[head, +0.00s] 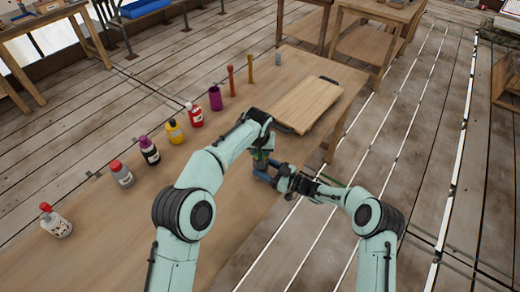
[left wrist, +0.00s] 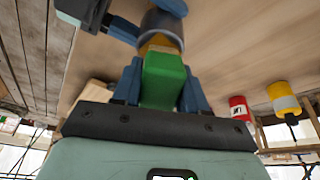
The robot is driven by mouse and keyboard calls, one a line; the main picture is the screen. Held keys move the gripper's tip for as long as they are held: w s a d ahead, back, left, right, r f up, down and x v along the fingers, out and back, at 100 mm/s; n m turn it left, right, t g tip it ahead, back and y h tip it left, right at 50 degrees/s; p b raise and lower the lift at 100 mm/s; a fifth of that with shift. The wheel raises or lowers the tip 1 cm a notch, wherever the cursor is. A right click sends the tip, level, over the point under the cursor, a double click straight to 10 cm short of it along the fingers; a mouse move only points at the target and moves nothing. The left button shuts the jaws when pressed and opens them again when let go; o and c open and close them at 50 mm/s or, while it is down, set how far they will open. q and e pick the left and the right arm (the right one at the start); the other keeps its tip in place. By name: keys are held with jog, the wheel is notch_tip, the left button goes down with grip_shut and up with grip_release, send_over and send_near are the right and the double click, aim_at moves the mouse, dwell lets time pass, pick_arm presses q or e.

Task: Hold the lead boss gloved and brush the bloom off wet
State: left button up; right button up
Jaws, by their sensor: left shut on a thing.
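My left gripper (left wrist: 160,88) is shut on a green block-like piece (left wrist: 163,80), with a blue finger on each side. A yellow band and a dark grey rounded part (left wrist: 160,22) show just beyond the green piece; I cannot tell whether they are one object. In the head view my left gripper (head: 262,156) is low over the table, largely hidden by its own wrist. My right gripper (head: 270,178) comes in from the right beside it. Its blue fingers (left wrist: 148,18) lie around or against the grey part; whether they are closed on it is unclear.
Several bottles stand along the table's left side, including a red one (head: 195,115), a yellow one (head: 174,131) and a white one (head: 57,222). A purple cup (head: 215,98), two slim upright pieces and a grey cup (head: 278,58) stand farther back. A wooden board (head: 303,104) lies behind the grippers.

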pick_arm(q)
jog(key=shift+w+a, duration=0.35)
jog(key=shift+s+d, duration=0.75)
jog(key=shift+d, duration=0.05)
jog(key=shift+w+a, duration=0.75)
jog(key=shift+a, duration=0.05)
jog(key=shift+s+d+r, duration=0.1)
jog(key=shift+s+d, duration=0.6)
jog(key=shift+w+a, duration=0.7)
jog(key=shift+s+d, duration=0.8)
jog(key=shift+w+a, duration=0.8)
jog(key=shift+s+d, duration=0.4)
